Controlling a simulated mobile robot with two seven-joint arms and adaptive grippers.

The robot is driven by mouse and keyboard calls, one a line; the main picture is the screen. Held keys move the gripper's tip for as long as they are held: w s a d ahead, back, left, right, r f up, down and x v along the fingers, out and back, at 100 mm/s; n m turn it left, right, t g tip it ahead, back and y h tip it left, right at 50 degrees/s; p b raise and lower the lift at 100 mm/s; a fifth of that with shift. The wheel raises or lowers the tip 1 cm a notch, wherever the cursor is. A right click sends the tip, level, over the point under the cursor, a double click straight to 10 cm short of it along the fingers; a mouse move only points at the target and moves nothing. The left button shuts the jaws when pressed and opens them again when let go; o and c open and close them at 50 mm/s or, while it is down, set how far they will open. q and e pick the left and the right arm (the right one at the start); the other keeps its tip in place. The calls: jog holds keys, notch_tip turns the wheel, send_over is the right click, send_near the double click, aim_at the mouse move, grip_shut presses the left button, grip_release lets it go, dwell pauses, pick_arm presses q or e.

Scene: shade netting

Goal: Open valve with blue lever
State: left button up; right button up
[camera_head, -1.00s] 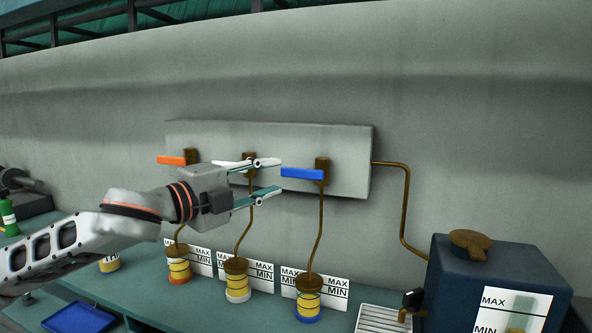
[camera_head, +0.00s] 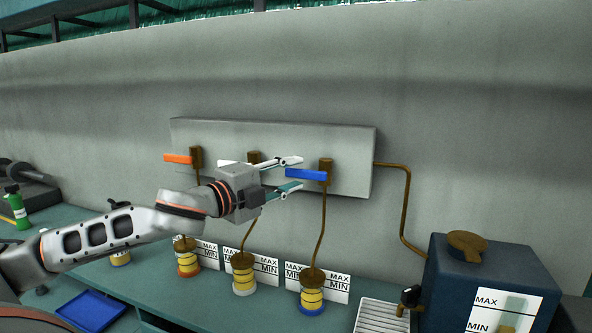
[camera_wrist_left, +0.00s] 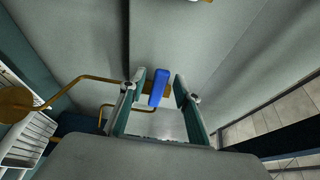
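The blue lever (camera_head: 306,174) sits on a brown valve (camera_head: 325,172) at the right end of the grey wall panel (camera_head: 352,150) and points left, roughly level. My left gripper (camera_head: 290,176) is open, with its fingers pointing right at the lever's left end. In the left wrist view the blue lever (camera_wrist_left: 158,87) lies between the two spread fingertips (camera_wrist_left: 160,90), with gaps on both sides. I cannot tell from the head view whether a finger touches it. My right gripper is not in view.
An orange lever (camera_head: 178,159) and a white lever (camera_head: 228,163), partly hidden by my gripper, are to the left. Brown pipes run down to several yellow-banded containers (camera_head: 312,293) on the green bench. A dark blue tank (camera_head: 482,283) stands at right. A blue tray (camera_head: 92,310) lies at lower left.

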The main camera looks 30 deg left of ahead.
pick_arm(q)
jog(key=shift+w+d+r+p, duration=0.1)
jog(key=shift+w+p, duration=0.2)
jog(key=shift+w, duration=0.2)
jog(key=shift+w+d, duration=0.2)
jog(key=shift+w, duration=0.05)
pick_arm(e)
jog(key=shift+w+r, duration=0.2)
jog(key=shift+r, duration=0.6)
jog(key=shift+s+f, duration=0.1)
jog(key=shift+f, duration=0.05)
pick_arm(q)
grip_shut()
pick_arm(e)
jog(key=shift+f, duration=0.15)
pick_arm(q)
jog(key=shift+f, duration=0.2)
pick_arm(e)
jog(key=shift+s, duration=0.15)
